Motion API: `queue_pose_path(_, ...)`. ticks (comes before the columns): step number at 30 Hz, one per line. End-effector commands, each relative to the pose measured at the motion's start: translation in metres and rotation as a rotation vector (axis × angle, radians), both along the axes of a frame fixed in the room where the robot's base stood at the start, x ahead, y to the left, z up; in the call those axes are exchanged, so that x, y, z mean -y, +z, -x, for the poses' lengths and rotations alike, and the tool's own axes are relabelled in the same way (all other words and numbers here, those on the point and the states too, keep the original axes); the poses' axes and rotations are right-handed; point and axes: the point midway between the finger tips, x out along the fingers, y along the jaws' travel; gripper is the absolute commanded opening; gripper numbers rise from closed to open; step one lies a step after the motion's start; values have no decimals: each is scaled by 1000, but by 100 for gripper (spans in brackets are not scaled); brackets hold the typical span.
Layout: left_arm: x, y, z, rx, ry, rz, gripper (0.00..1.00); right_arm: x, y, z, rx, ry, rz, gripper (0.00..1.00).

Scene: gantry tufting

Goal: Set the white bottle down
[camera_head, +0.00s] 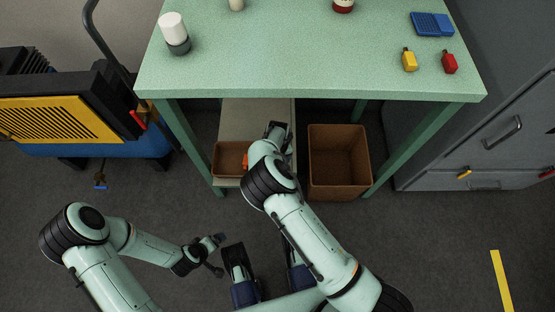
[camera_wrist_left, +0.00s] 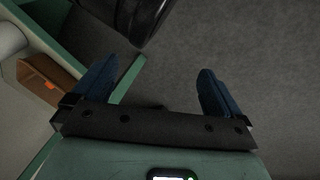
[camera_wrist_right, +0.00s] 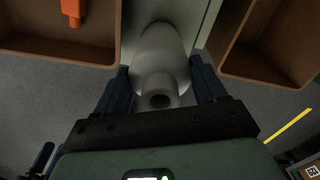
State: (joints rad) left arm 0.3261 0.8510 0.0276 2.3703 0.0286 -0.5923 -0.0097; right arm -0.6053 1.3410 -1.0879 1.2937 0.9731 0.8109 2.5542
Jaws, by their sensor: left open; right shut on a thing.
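The white bottle (camera_wrist_right: 160,55) is between the fingers of my right gripper (camera_wrist_right: 162,82), which is shut on it. Its narrow neck points toward the wrist camera. In the head view my right gripper (camera_head: 278,133) reaches under the green table, over the pale lower shelf (camera_head: 238,118); the bottle is hidden or not distinguishable there. I cannot tell whether the bottle touches the shelf. My left gripper (camera_head: 218,256) is open and empty in front of the table; its spread blue fingers show in the left wrist view (camera_wrist_left: 157,90).
A shallow brown tray (camera_head: 226,158) with an orange item stands left of the right gripper, a deep brown bin (camera_head: 338,165) right of it. The green tabletop (camera_head: 300,60) above holds a white-and-grey container (camera_head: 174,33), yellow and red items and a blue tray (camera_head: 432,24).

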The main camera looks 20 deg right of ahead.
Motion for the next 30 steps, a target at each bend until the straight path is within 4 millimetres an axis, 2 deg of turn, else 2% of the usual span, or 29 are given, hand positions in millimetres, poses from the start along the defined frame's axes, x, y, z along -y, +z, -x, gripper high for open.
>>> queue_pose_path(2,0,-3,3,-9,0,1,100,0,-1,0,1,0,0,8)
queue_pose_path(3,0,-3,4,-12,1,0,100,0,-2,0,0,-1,0,74)
queue_pose_path(5,0,-3,3,-11,0,1,100,0,-2,0,0,-1,0,93)
queue_pose_path(6,0,-3,3,-10,0,0,100,0,-1,0,0,-1,0,96)
queue_pose_path(17,0,2,-1,4,1,0,100,0,2,0,0,0,0,96)
queue_pose_path(23,5,16,-2,14,-8,8,100,0,38,0,3,-1,-2,96)
queue_pose_path(30,16,29,19,-41,-30,35,100,-1,90,0,2,-1,-2,96)
